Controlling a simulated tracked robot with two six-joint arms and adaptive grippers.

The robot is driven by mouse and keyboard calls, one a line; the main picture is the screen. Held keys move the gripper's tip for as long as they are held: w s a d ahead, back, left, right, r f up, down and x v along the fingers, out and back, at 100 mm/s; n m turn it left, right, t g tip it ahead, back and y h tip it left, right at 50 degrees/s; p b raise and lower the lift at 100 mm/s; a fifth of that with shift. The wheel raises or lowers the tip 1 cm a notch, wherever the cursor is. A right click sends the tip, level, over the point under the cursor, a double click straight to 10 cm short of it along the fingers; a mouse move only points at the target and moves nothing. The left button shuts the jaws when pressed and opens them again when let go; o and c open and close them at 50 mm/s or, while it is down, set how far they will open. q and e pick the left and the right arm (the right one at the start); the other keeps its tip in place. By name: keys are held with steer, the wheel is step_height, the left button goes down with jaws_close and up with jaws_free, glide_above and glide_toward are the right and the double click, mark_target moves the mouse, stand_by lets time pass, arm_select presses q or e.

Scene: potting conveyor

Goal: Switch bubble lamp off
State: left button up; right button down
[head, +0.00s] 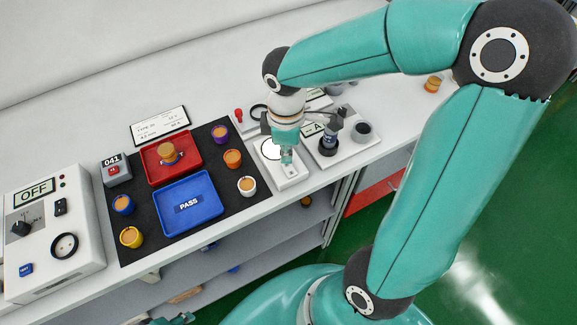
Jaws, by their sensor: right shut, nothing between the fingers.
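A white unit with a pale round disc, which looks like the bubble lamp (267,151), stands on the bench right of the black mat. My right gripper (287,160) is shut and empty, pointing down over the front part of this unit. It hides some of the unit's top, so I cannot make out the switch or whether the fingertips touch it. A small teal part of mine shows at the bottom edge, perhaps my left gripper (178,319); its fingers cannot be made out.
The black mat (221,200) bears a red tray (190,137), a blue PASS tray (216,222) and several small coloured pots. A control box (80,220) with an OFF sign stands at the left. A dark upright instrument (328,145) stands close right of my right gripper.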

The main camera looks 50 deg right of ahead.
steer(key=shift+f+b, duration=0.95)
steer(key=shift+f, duration=0.15)
stand_by(0.3)
steer(key=shift+r, duration=0.15)
step_height(320, 180, up, 7)
steer(key=p, duration=0.6)
stand_by(0.6)
